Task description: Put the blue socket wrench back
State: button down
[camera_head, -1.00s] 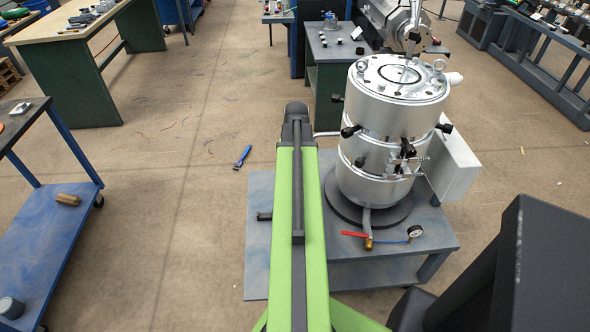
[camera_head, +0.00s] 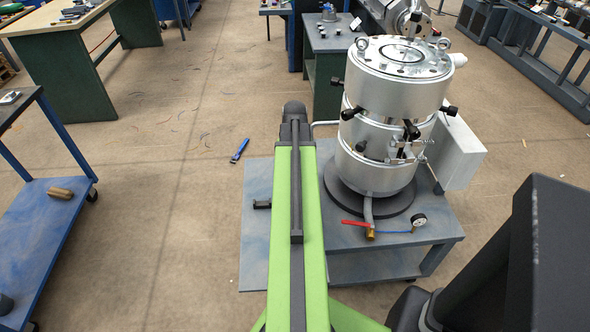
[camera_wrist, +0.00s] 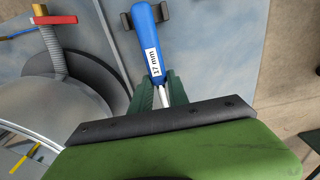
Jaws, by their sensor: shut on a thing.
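The blue socket wrench (camera_wrist: 146,35) shows in the wrist view, with a blue handle, a white "17 mm" label and a silver shaft. My gripper (camera_wrist: 160,82) has its dark green fingers shut on the shaft just below the handle. The handle points away toward the top edge, in front of a dark bracket (camera_wrist: 127,21). The shaft's lower end is hidden behind my gripper body. The dark bracket stands at the left of the grey-blue cart (camera_head: 256,255) there.
A silver vessel (camera_head: 383,150) with clamps stands on the cart, with a red-handled valve (camera_head: 356,223) and gauge (camera_head: 419,219) at its foot. A blue tool (camera_head: 240,150) lies on the floor.

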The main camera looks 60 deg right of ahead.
jog(key=shift+f, duration=0.1)
jog(key=shift+f+b, duration=0.35)
jog(key=shift+b, duration=0.1)
jog(key=shift+f+b, duration=0.65)
jog(key=c, duration=1.2)
grip_release()
jog(key=shift+r, duration=0.1)
jog(key=r+p, duration=1.7)
jog(key=shift+s+a+r, duration=0.15)
jog(key=shift+s+a, duration=0.05)
